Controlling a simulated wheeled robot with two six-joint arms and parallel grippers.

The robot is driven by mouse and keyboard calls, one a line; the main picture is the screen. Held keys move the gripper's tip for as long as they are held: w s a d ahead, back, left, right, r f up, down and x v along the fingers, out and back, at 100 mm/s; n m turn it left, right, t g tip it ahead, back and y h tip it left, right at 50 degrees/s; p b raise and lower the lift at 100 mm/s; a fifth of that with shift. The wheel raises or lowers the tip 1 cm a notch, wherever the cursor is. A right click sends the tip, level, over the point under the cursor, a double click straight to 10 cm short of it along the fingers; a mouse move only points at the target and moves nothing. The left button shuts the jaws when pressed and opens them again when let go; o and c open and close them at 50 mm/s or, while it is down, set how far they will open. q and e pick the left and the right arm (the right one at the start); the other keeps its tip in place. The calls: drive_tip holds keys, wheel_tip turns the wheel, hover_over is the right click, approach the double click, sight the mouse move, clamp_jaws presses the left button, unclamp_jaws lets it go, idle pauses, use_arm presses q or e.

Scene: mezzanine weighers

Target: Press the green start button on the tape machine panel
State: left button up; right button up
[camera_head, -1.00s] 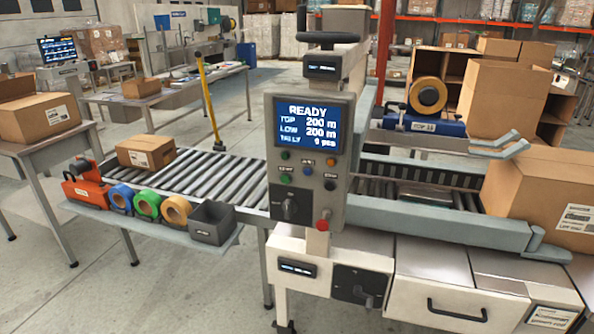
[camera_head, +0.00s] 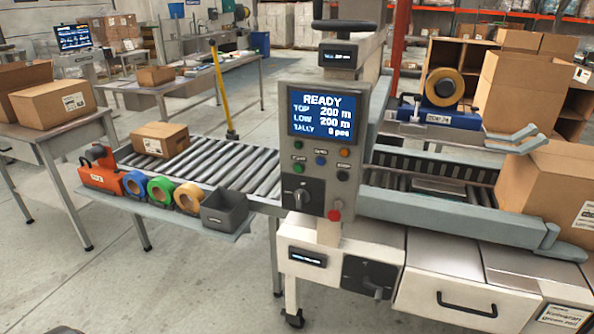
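The tape machine panel (camera_head: 325,115) is a grey upright box in the middle of the head view. Its blue screen (camera_head: 327,115) reads READY, with TOP and LOW at 200 m and a tally line. Below the screen are small buttons. A green button (camera_head: 297,169) sits at the lower left under a small label, and another greenish one (camera_head: 298,145) is above it. The labels are too small to read surely. A blue button (camera_head: 320,160), an orange one (camera_head: 345,152) and a dark one (camera_head: 343,177) are beside them. Neither of my grippers is in view.
A black rotary knob (camera_head: 300,196) and a red button (camera_head: 335,215) sit low on the panel. A roller conveyor (camera_head: 225,165) with a carton (camera_head: 160,139) runs left. Tape rolls and a grey bin (camera_head: 224,210) line its front shelf. A large carton (camera_head: 545,195) stands right.

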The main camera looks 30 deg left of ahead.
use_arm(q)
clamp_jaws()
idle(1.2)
